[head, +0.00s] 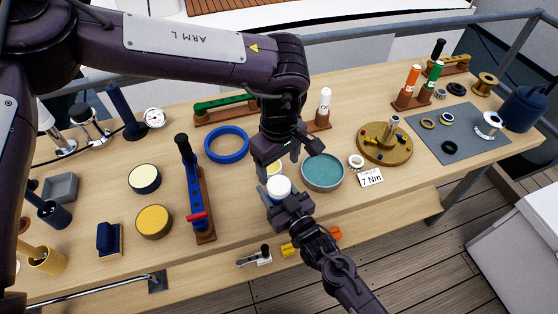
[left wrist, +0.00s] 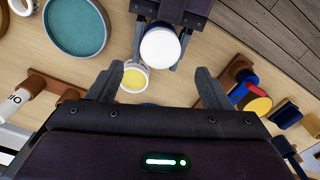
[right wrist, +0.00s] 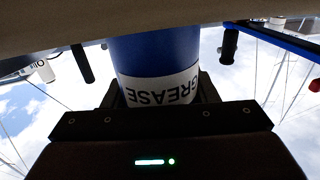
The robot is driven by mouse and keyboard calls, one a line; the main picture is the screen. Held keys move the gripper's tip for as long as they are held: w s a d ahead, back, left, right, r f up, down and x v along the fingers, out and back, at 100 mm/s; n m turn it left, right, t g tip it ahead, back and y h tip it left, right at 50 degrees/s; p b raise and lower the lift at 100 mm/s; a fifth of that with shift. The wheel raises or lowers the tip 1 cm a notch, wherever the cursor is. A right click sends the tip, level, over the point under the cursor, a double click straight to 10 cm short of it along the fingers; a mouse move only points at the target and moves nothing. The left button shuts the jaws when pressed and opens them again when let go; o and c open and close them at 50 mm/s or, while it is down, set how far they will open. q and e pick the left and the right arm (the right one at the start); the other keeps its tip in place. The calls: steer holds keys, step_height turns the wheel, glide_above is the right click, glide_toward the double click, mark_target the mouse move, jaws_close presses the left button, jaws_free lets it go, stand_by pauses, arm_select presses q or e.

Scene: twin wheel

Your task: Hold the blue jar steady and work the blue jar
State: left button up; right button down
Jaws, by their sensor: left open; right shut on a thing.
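The blue jar (right wrist: 155,55) fills the middle of the right wrist view, with a white label reading GREASE upside down. My right gripper (head: 284,202) is shut around it. From above, its round white top (head: 279,187) shows; it also shows in the left wrist view (left wrist: 160,47). My left gripper (head: 279,167) is open above and just behind the jar, fingers pointing down. In the left wrist view its spread fingers (left wrist: 160,74) are empty, and the white top lies just beyond the gap between the tips. Most of the jar's side is hidden from the head view.
A white-rimmed round with a yellow face (left wrist: 133,80) lies beside the jar. A teal round tray (head: 322,173) and a 7 Nm card (head: 370,178) are to the right. A blue ring (head: 227,145) and a blue tool on a wooden stand (head: 205,207) are left. The table's front edge is close.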

mark_target(279, 184)
arm_select(q)
step_height(279, 184, down, 7)
steer(key=shift+f, duration=0.2)
stand_by(0.3)
steer(key=c, duration=1)
steer(key=n, duration=1)
steer(key=o, duration=1.1)
steer(key=shift+c, duration=0.2)
steer(key=shift+s, duration=0.1)
